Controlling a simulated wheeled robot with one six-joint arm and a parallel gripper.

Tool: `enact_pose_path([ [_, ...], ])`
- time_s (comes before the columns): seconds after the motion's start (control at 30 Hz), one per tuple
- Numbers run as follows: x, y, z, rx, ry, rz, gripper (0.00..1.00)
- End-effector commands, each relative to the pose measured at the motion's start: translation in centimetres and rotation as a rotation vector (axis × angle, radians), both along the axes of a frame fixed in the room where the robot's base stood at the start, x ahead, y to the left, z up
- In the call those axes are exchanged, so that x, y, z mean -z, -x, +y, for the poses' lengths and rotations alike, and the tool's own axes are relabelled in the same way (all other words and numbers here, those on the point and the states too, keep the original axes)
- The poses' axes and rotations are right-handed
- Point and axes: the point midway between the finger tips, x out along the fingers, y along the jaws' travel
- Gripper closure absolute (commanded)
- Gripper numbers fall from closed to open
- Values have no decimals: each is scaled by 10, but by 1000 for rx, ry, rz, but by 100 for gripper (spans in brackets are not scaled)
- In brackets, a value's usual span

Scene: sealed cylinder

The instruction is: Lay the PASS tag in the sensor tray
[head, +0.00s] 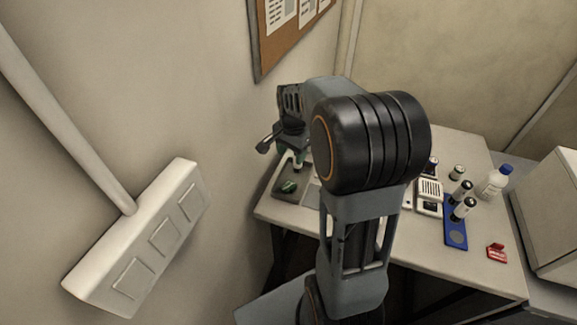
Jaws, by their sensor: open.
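A small green tag (288,187), which looks like the PASS tag, lies in a dark grey shallow tray (279,193) at the left end of the table. Its lettering is too small to read. The tray looks like the sensor tray, but I see no label. My gripper (297,165) is open, pointing down just above and beside the green tag. The fingers are small and partly dark, so I cannot tell whether they touch the tag. My own arm hides the table to the right of the tray.
On the right part of the table (461,284) are a blue holder (456,235) with dark-and-white cylinders, a white device (429,190), a white bottle with a blue cap (494,182) and a red tag (497,252). A large pale box (555,215) stands at right. A wall is close on the left.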

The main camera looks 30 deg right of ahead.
Motion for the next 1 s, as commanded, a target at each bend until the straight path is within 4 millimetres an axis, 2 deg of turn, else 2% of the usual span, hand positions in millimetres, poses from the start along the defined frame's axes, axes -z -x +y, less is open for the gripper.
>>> enact_pose_path([
  [0.1,-29,26,28,-216,32,-72,43],
  [0.2,-47,55,51,-433,70,-134,43],
  [0.33,-58,91,75,-691,126,-205,43],
  [0.5,-61,126,93,-942,191,-271,43],
  [0.7,-59,143,100,-1076,232,-305,43],
  [1.0,-59,144,100,-1090,236,-308,43],
])
